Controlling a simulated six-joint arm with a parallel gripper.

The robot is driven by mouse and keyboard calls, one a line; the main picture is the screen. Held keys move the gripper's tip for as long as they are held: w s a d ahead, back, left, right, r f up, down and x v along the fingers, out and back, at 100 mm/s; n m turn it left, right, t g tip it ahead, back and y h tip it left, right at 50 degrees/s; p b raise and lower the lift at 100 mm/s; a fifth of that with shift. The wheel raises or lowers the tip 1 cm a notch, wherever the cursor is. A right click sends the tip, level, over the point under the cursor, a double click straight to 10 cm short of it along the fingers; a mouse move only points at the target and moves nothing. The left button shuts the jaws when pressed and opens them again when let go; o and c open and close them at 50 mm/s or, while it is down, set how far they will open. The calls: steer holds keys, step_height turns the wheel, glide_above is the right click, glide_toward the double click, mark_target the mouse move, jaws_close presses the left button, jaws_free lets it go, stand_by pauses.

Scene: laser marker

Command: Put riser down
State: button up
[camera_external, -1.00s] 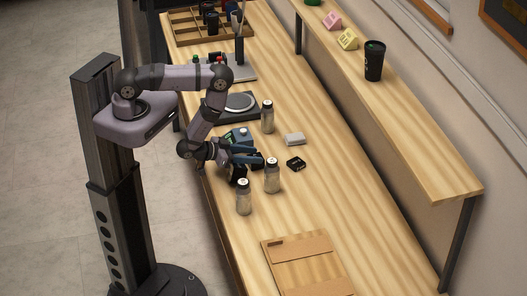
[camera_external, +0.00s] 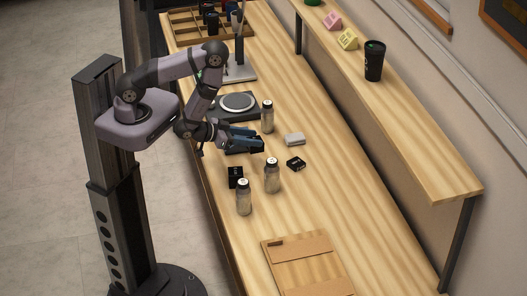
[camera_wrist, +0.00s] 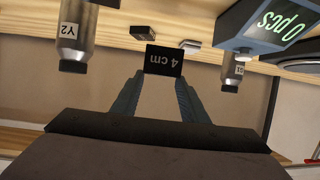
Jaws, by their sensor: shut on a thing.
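My gripper (camera_external: 258,146) is over the near-left side of the bench, with its fingers pointing right. It is shut on a black riser marked "4 cm" (camera_wrist: 164,60), which sits between the fingertips in the wrist view. The riser appears raised above the bench top (camera_external: 322,205), but the gap under it cannot be made out. Another black block (camera_external: 235,177) stands on the bench below and left of the gripper, apart from it.
Capped bottles stand at the back (camera_external: 267,117), right (camera_external: 272,175) and front (camera_external: 244,196). A small black box (camera_external: 296,163) and a grey box (camera_external: 294,139) lie to the right. A counter display (camera_wrist: 277,24) is close. A wooden board (camera_external: 305,265) lies in front.

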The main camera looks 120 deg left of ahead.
steer(key=shift+r, duration=0.7)
steer(key=shift+w, duration=0.1)
steer(key=w+d+r+m+t+h+b, duration=0.25)
steer(key=w+m+h+b, duration=0.45)
steer(key=w, duration=0.5)
steer(key=w+d+r+m+t+h+b, duration=0.1)
steer(key=w+m+t+h+b, duration=0.3)
steer(key=w+b, duration=0.6)
steer(key=shift+a+f+m+g+h+b, duration=0.5)
steer(key=shift+h+b, duration=0.25)
steer(key=shift+b, duration=0.5)
steer(key=shift+a+f+m+g+h+b, duration=0.4)
steer(key=shift+m+h+b, duration=0.35)
steer(key=shift+b, duration=0.5)
steer(key=shift+a+f+m+g+h+b, duration=0.3)
steer(key=shift+a+m+h+b, duration=0.2)
steer(key=shift+h+b, duration=0.55)
steer(key=shift+y, duration=0.35)
steer(key=shift+f+b, duration=0.6)
steer(key=shift+f, duration=4.35)
